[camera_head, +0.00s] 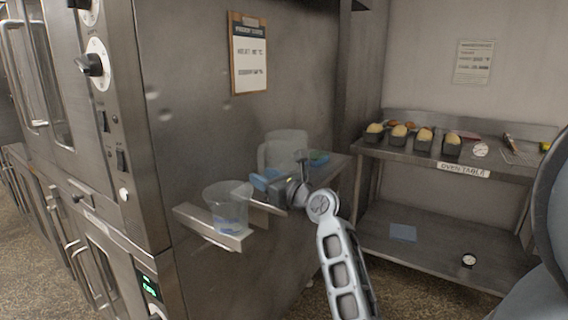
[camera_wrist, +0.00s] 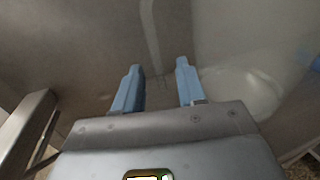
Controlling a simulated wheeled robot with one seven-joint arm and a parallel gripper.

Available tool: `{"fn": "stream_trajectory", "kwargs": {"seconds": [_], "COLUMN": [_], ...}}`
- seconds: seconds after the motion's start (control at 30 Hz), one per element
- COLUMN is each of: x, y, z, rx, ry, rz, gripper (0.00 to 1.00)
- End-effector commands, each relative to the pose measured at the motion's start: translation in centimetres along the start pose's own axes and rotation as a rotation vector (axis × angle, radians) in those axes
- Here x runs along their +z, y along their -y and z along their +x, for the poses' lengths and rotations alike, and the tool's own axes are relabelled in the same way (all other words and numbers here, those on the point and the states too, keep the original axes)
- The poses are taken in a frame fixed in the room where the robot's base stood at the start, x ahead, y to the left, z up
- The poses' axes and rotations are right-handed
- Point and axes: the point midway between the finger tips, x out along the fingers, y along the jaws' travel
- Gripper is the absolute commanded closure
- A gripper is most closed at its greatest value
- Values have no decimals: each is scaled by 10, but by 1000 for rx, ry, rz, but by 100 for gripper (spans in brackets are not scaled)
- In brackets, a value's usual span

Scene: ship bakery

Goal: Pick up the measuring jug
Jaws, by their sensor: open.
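A large translucent jug (camera_head: 285,146) with a handle on its left side stands on a metal surface beside the oven's side wall; it looks like the measuring jug. My gripper (camera_head: 262,180) is in front of its lower part in the head view, hiding its base. In the wrist view the clear jug body (camera_wrist: 240,75) fills the right, and a pale upright strip, probably its handle, shows beyond the gap between the blue fingers. My gripper (camera_wrist: 158,70) is open, with nothing seen held between the fingers. Contact with the jug cannot be told.
A clear tapered cup (camera_head: 228,208) with blue marks stands on a small metal ledge (camera_head: 190,215), left of my gripper. The steel oven (camera_head: 120,130) is at left. The oven table (camera_head: 400,150) at right holds several loaf tins. A clipboard (camera_head: 248,55) hangs above.

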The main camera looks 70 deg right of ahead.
Motion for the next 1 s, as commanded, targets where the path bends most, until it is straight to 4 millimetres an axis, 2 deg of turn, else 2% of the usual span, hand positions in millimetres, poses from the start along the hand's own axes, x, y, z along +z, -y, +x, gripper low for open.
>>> {"fn": "stream_trajectory", "kwargs": {"seconds": [0.13, 0.4, 0.8, 1.0], "x": [0, 0, 0, 0], "y": [0, 0, 0, 0], "z": [15, 17, 17, 17], "rx": [0, -1, 0, 0], "ry": [1, 0, 0, 0], "rz": [0, -1, -1, -1], "gripper": [60, 60, 98, 100]}}
